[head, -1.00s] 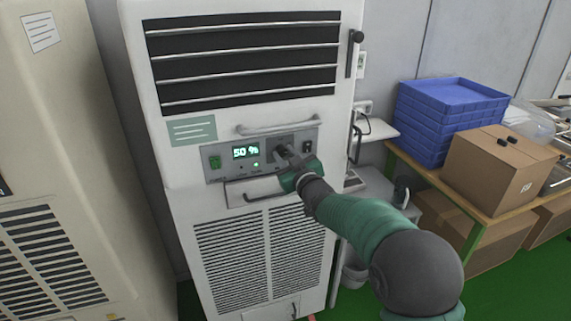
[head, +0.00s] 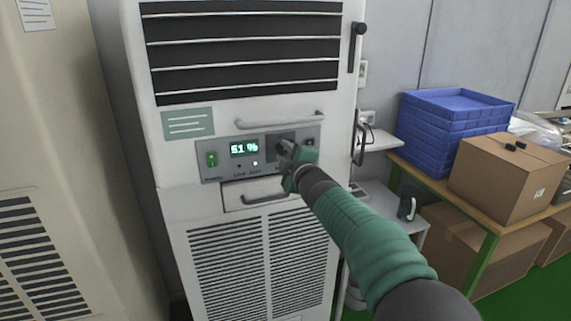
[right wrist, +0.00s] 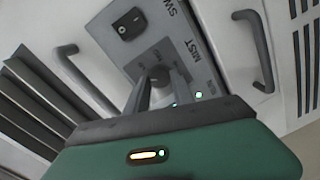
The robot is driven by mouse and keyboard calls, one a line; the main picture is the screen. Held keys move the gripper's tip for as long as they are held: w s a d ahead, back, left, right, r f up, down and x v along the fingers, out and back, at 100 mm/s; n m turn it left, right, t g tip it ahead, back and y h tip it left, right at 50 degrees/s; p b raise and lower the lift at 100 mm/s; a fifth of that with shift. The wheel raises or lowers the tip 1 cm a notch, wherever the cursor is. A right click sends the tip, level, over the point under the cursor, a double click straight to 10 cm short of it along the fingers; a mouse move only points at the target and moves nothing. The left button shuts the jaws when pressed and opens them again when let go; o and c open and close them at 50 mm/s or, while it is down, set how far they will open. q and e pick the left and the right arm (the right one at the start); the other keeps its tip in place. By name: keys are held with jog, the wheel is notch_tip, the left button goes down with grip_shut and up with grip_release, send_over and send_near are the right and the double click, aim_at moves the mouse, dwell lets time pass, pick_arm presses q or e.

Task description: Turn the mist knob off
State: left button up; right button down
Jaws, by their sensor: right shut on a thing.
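The white cabinet (head: 180,150) carries a grey control panel (head: 212,173) with a lit display (head: 244,148) and a green switch (head: 211,159). The display seems to read 51 % or 61 %. My right gripper (head: 285,150) is at the right part of the panel and mostly covers the mist knob. In the right wrist view, its two grey fingers (right wrist: 162,88) are shut on the dark mist knob (right wrist: 160,73), beside the "MIST" label (right wrist: 192,50). The knob's exact setting is hard to tell. My left gripper is not in view.
A bar handle (head: 266,119) sits above the panel and another handle (head: 265,198) below it. A black rocker switch (right wrist: 130,24) is close to the fingers. Blue crates (head: 455,105) and a cardboard box (head: 505,175) stand on a bench at the right.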

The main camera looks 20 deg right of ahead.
jog(key=n+b, duration=0.2)
jog(key=n, duration=0.1)
jog(key=shift+a+f+b, duration=0.1)
jog(key=shift+f+b, duration=0.3)
jog(key=shift+n+h+b, duration=0.3)
jog(key=shift+n+b, duration=0.55)
jog(key=shift+n, duration=0.45)
jog(key=c, duration=1.1)
grip_release()
jog(key=shift+w+r, duration=0.1)
jog(key=shift+r, duration=0.1)
jog(key=s+b, duration=0.2)
jog(key=s, duration=0.3)
jog(key=s+b, duration=0.2)
jog(key=s, duration=0.4)
jog(key=s+b, duration=0.2)
jog(key=s, duration=0.3)
jog(key=shift+s+r, duration=0.35)
jog(key=shift+s, duration=0.05)
